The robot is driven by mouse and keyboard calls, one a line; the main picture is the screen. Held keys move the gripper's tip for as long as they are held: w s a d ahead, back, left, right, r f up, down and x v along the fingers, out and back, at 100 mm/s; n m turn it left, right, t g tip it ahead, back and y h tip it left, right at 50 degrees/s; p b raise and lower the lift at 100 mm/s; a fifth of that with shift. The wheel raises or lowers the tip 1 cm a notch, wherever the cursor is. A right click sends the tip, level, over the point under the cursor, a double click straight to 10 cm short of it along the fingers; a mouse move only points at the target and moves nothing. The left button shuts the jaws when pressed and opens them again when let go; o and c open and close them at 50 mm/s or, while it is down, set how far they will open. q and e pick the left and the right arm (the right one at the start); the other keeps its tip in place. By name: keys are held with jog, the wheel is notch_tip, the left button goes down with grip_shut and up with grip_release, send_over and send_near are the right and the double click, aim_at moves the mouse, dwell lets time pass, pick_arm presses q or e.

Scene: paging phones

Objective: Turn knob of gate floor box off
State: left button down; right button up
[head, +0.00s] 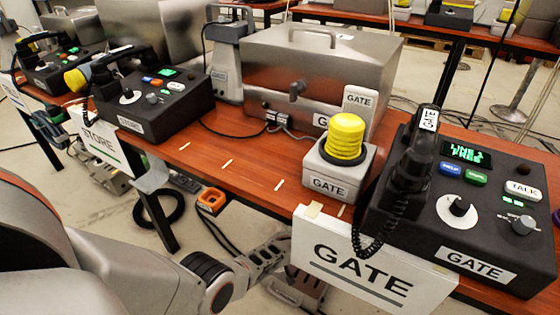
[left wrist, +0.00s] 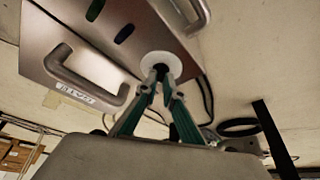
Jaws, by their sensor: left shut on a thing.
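The gate floor box (left wrist: 70,40) is a grey metal box on the floor with two bar handles and a GATE label (left wrist: 76,94), upside down in the left wrist view. Its knob sits on a round white dial (left wrist: 153,57). My left gripper (left wrist: 161,76) is shut on the knob, with its fingers on both sides, hiding most of it. The knob's pointer direction cannot be read. In the head view the left gripper (head: 264,256) reaches down below the table front, beside the partly hidden floor box (head: 300,292). My right gripper is not in view.
A red-brown table (head: 235,165) stands above the arm, with a hanging GATE sign (head: 365,265). On it are a black GATE phone console (head: 475,262), a yellow-topped lamp box (head: 345,140) and a metal case (head: 310,75). An orange-framed item (head: 211,198) and cables lie on the floor.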

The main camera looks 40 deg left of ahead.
pick_arm(q)
jog(key=shift+s+d+f+n+g+b, duration=0.2)
jog(key=shift+f+n+g+b, duration=0.1)
jog(key=shift+n, duration=0.4)
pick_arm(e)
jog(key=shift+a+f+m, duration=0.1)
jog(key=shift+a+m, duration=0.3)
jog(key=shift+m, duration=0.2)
pick_arm(q)
jog(key=shift+r, duration=0.1)
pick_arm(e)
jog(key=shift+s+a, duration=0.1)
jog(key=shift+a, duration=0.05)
pick_arm(q)
jog(key=c, duration=2.2)
grip_release()
jog(key=shift+w, duration=0.1)
jog(key=shift+o, duration=0.2)
jog(key=shift+w+r, duration=0.1)
jog(key=shift+a, duration=0.1)
